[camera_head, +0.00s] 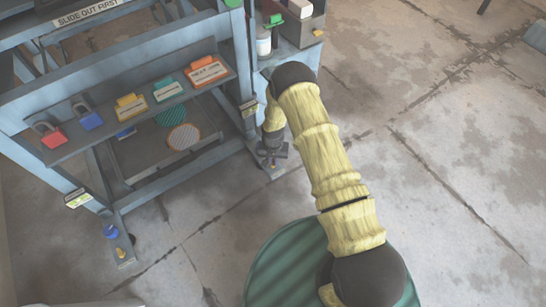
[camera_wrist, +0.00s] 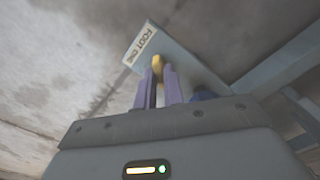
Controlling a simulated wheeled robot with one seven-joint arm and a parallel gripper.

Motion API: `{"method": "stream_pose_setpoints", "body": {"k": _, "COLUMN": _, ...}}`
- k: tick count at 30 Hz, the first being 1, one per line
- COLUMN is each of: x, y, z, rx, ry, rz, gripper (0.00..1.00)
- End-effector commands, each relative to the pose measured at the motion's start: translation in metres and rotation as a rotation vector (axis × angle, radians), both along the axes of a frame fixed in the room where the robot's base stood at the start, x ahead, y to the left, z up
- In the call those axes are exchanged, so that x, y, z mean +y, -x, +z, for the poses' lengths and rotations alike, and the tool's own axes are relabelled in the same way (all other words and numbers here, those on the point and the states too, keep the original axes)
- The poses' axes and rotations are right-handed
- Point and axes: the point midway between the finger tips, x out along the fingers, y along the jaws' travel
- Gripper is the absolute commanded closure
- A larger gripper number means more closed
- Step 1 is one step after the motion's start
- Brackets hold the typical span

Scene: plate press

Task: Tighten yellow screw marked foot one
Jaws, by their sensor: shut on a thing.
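The yellow screw (camera_wrist: 157,61) stands on a grey foot plate (camera_wrist: 190,62) in the wrist view. A white label reading FOOT ONE (camera_wrist: 145,45) is on the plate beside it. The purple fingers of my gripper (camera_wrist: 162,74) are shut on the yellow screw, one on either side, covering its lower part. In the head view my gripper (camera_head: 273,152) is down at the right front foot of the frame (camera_head: 277,172), and the screw is mostly hidden there.
A blue part (camera_wrist: 203,94) shows behind the right finger. The left foot carries a blue knob (camera_head: 111,231) and another yellow screw (camera_head: 120,252). A shelf (camera_head: 140,110) with padlocks and coloured tags crosses the frame above. A green round surface (camera_head: 285,265) lies below my arm.

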Motion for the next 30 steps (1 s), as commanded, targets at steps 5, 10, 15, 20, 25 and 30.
{"method": "stream_pose_setpoints", "body": {"k": 5, "x": -0.0002, "y": 0.0014, "z": 0.0024, "rx": 0.003, "ry": 0.002, "rz": -0.168, "gripper": 1.0}}
{"method": "stream_pose_setpoints", "body": {"k": 10, "x": 0.0003, "y": 0.0013, "z": 0.0022, "rx": 0.003, "ry": 0.001, "rz": -0.329, "gripper": 1.0}}
{"method": "stream_pose_setpoints", "body": {"k": 15, "x": 0.0003, "y": 0.0014, "z": 0.0016, "rx": 0.003, "ry": 0.001, "rz": -0.492, "gripper": 1.0}}
{"method": "stream_pose_setpoints", "body": {"k": 20, "x": 0.0006, "y": 0.0016, "z": 0.001, "rx": 0.003, "ry": 0.001, "rz": -0.635, "gripper": 1.0}}
{"method": "stream_pose_setpoints", "body": {"k": 25, "x": 0.0002, "y": 0.0014, "z": 0.0004, "rx": 0.003, "ry": 0.001, "rz": -0.761, "gripper": 1.0}}
{"method": "stream_pose_setpoints", "body": {"k": 30, "x": 0.0008, "y": 0.001, "z": 0.0002, "rx": 0.003, "ry": 0.0, "rz": -0.848, "gripper": 1.0}}
